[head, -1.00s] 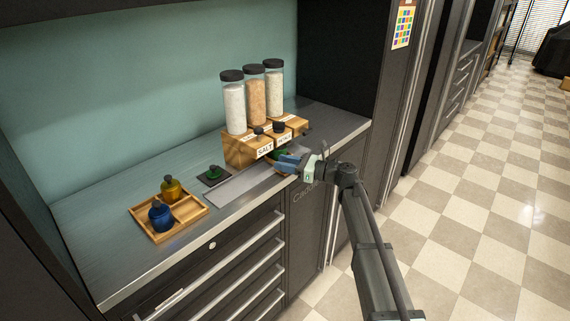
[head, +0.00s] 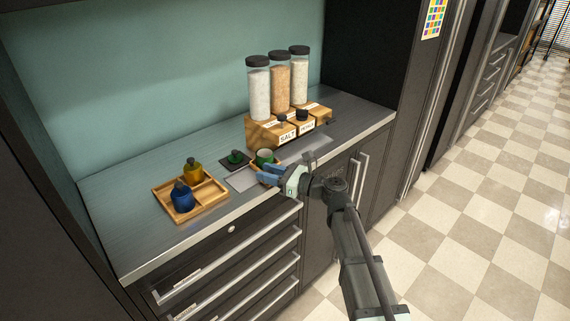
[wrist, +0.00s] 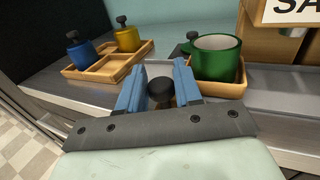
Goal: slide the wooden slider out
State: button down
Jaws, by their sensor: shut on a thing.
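The wooden slider (wrist: 222,90) is a small wooden tray with a green cup (wrist: 217,58) on it, and the cup also shows in the head view (head: 265,156). The slider sits on the grey metal track (head: 243,179), left of the salt drawers. A black knob (wrist: 160,88) lies between the blue fingers of my gripper (wrist: 159,80), at the slider's front. My gripper (head: 271,174) is shut on this knob. Its fingers hide part of the slider in the head view.
The wooden spice stand (head: 261,132) bears several jars and labelled drawers at the back right. A compartment tray (head: 213,197) with blue and yellow bottles is at left. A dark pad (head: 236,162) with a green-and-black item lies behind the track.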

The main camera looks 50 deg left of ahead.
jog(key=shift+s, duration=2.75)
jog(key=c, duration=0.9)
grip_release()
jog(key=shift+d, duration=0.1)
jog(key=shift+w+d, duration=0.25)
jog(key=v, duration=1.3)
jog(key=shift+d, duration=0.1)
